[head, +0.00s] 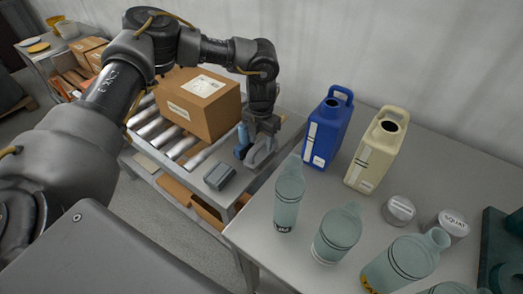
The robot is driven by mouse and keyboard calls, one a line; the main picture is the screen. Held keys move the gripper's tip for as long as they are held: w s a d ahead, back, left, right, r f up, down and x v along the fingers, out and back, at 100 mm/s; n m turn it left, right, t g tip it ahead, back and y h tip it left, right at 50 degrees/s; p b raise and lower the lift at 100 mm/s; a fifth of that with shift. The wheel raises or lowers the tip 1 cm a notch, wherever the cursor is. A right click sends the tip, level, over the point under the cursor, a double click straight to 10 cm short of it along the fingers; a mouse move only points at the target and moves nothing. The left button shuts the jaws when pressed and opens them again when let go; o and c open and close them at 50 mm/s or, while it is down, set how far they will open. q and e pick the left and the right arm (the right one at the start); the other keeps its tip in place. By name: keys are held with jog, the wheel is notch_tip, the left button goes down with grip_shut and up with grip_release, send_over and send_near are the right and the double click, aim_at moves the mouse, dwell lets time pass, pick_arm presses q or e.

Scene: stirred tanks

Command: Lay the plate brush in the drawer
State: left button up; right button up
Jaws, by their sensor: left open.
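My left gripper (262,132) points down at the right end of the conveyor table, close above a pale grey looped object (261,152). I cannot tell whether they touch. A small blue item (242,140) stands just left of the gripper. A dark grey block-shaped item (219,176) lies near the table's front edge, apart from the gripper. I cannot tell for sure which of these is the plate brush. No drawer shows clearly; brown cardboard-coloured boxes (208,213) show below the tabletop. My right gripper is not in view.
A cardboard box (199,103) stands on the rollers (153,128) left of the gripper. A blue jug (328,128) and a cream jug (376,150) stand to the right. Several pale green bottles (289,196) and two round lidded tubs (398,210) crowd the right table.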

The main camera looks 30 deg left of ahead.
pick_arm(q)
grip_shut()
jog(key=shift+r, duration=0.2)
